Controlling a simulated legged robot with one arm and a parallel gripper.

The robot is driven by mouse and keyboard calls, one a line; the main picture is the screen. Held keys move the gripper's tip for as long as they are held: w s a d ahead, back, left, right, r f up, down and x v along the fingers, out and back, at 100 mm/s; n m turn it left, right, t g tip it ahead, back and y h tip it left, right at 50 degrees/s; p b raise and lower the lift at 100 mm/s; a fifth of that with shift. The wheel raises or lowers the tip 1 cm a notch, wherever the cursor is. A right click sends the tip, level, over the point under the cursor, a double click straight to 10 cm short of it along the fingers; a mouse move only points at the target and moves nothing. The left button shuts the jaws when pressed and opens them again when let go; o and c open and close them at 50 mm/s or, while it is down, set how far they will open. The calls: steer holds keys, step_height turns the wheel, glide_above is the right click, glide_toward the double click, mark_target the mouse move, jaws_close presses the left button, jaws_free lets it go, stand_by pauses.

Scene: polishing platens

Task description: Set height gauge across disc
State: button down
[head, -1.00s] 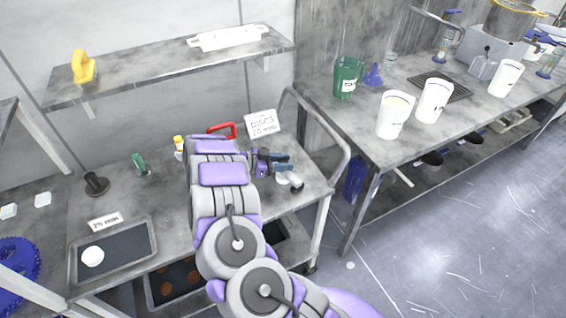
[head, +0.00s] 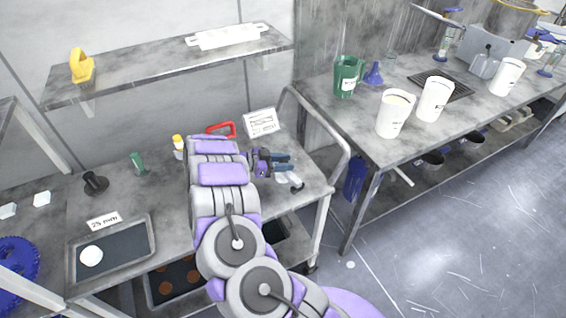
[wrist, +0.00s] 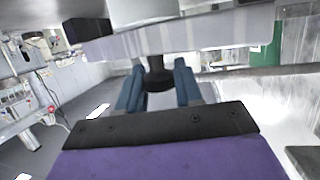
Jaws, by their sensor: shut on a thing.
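The white disc (head: 91,256) lies in the left part of a dark shallow tray (head: 152,239) at the bench's front left. My gripper (head: 283,163) is over the right end of the bench, well away from the disc, its blue fingers pointing right. In the wrist view the fingers (wrist: 158,88) are shut on the dark stem (wrist: 157,74) of what looks like the height gauge. A pale wide body (wrist: 190,42) with a dark block at its left end fills the top there. In the head view a pale piece with a black end (head: 290,181) shows below the fingers.
A "25 mm" card (head: 103,222) stands behind the tray. A black stand (head: 95,183), a green item (head: 139,163), a yellow-capped bottle (head: 179,147), a red handle (head: 221,130) and a sign (head: 262,122) line the bench's back. A metal rail (head: 325,135) bounds its right end.

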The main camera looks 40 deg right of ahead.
steer(key=c, duration=0.7)
jaws_free()
steer(key=shift+o, duration=0.2)
steer(key=shift+a, duration=0.1)
steer(key=p+v, duration=0.3)
steer(key=v, duration=1.4)
steer(key=shift+a+f, duration=0.1)
